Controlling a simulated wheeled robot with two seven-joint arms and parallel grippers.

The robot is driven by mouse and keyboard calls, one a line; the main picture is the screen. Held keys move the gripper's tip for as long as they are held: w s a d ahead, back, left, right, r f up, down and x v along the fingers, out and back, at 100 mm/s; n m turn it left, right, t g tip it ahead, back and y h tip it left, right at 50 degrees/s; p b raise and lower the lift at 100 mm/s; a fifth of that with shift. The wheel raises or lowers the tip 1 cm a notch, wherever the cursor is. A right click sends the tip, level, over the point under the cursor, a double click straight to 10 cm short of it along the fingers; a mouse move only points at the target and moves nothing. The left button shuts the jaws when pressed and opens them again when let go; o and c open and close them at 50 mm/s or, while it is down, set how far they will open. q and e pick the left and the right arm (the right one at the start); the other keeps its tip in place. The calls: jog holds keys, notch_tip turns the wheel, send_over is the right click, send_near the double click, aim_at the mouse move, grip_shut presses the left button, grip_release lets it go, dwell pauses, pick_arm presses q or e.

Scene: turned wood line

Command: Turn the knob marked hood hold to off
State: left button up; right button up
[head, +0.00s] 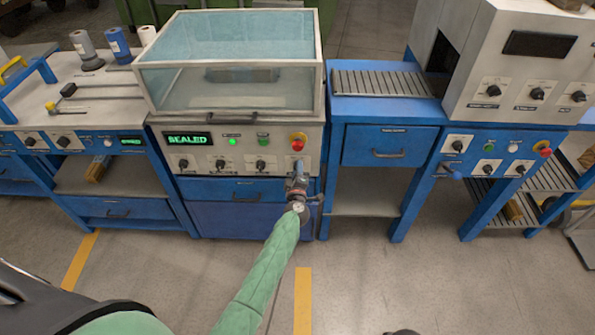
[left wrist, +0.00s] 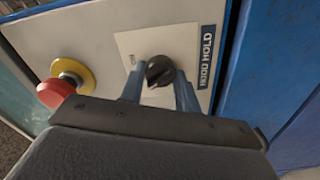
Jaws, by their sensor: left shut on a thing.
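The hood hold knob (left wrist: 160,70) is a black round knob on a pale plate, with a dark HOOD HOLD label (left wrist: 206,57) beside it. My left gripper (left wrist: 160,84) has its two blue fingers on either side of this knob and is shut on it. A small mark on the plate left of the knob is too small to read, and I cannot tell the knob's setting. In the head view my left gripper (head: 298,180) is at the right end of the sealing machine's front panel (head: 240,148) and hides the knob. My right gripper is not in view.
A red stop button on a yellow collar (left wrist: 60,88) sits close beside the left gripper; it also shows in the head view (head: 298,140). Several other black knobs (head: 221,164) line the panel below a green SEALED display (head: 187,139). A clear hood (head: 232,75) covers the machine top.

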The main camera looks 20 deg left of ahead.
pick_arm(q)
jog(key=o, duration=1)
jog(key=shift+c, duration=0.2)
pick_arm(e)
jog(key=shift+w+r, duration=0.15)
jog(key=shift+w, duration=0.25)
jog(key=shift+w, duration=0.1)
pick_arm(q)
jog(key=shift+s, duration=0.1)
jog(key=v, duration=0.7)
jog(key=shift+s+d+b, duration=0.1)
jog(key=shift+s+b, duration=0.25)
jog(key=shift+b, duration=0.05)
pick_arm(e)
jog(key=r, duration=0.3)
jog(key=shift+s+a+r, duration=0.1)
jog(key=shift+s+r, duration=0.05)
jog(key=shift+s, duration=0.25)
